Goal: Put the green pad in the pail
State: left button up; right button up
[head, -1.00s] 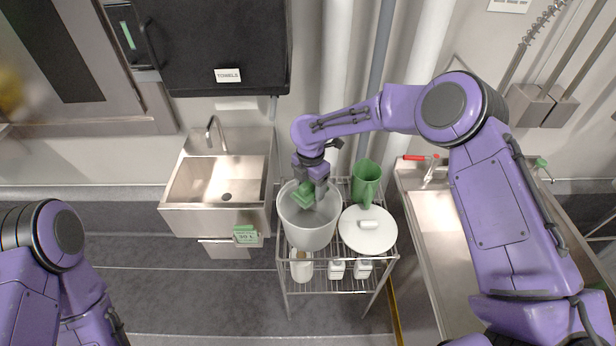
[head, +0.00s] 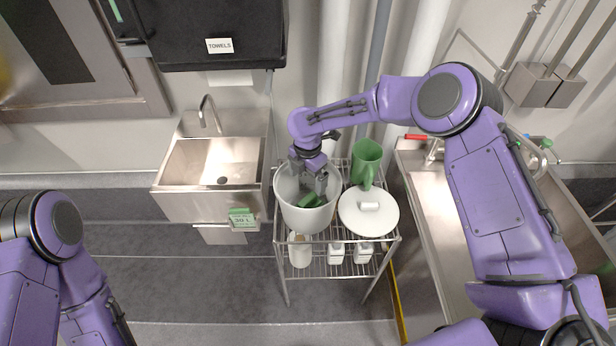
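The green pad (head: 312,201) is inside the white-grey pail (head: 309,220), tilted near its front inner wall. The pail stands on the left of the wire rack's top shelf. My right gripper (head: 309,181) reaches down over the pail's mouth from above. Its fingers are spread, with one near the pail's right inner side and the other toward the left, and the pad shows below them. The inside bottom of the pail is partly hidden by the gripper and the pad. My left arm shows at the lower left, but its gripper is out of view.
A white round lid (head: 368,218) and a green jug (head: 365,160) share the wire rack (head: 338,238) with the pail. White bottles (head: 335,252) stand on the shelf below. A steel sink (head: 208,165) is to the left and a steel basin counter (head: 440,215) to the right.

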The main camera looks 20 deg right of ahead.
dwell(0.5)
notch_tip(320, 180, up, 7)
jog(key=p, duration=0.5)
